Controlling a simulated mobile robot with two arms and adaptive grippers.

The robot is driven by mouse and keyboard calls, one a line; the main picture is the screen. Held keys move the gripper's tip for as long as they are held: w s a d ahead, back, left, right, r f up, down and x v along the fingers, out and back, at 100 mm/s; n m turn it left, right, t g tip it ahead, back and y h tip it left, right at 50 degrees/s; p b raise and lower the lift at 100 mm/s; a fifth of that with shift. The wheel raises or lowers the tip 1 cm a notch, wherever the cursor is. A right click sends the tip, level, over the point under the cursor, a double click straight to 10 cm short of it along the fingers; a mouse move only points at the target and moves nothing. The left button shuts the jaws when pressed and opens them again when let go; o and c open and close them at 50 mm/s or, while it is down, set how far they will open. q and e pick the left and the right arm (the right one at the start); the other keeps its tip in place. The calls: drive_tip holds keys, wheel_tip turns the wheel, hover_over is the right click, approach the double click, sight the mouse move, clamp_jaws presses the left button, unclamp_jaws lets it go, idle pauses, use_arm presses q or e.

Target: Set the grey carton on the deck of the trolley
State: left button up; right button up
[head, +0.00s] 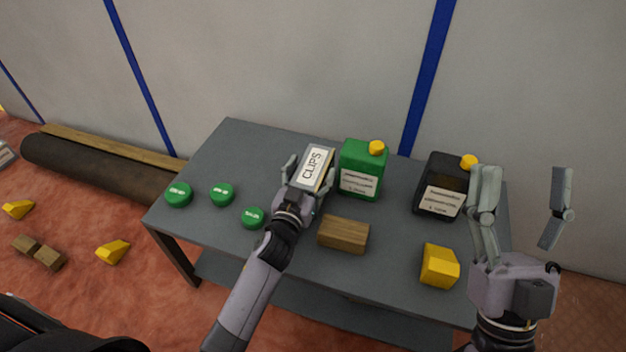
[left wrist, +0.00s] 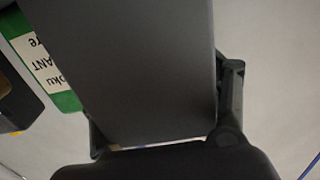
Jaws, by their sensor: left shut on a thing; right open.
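The grey carton (head: 314,167) has a white label reading CLIPS. It is held over the grey table, left of the green jug, and its plain grey face fills the middle of the left wrist view (left wrist: 145,70). My left gripper (head: 306,188) is shut on it, with a finger on each side. I cannot tell whether its bottom touches the tabletop. My right gripper (head: 525,205) is open and empty, in front of the table's right end. I make out no trolley in either view.
The table (head: 235,150) holds a green jug (head: 362,157), a black jug (head: 436,172), several green round tins (head: 222,194), a wooden block (head: 343,235) and a yellow block (head: 438,267). A dark pipe (head: 90,165) and loose blocks lie on the floor at left.

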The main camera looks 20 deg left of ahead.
use_arm(q)
drive_tip(key=c, duration=1.1)
drive_tip(key=shift+r, duration=0.15)
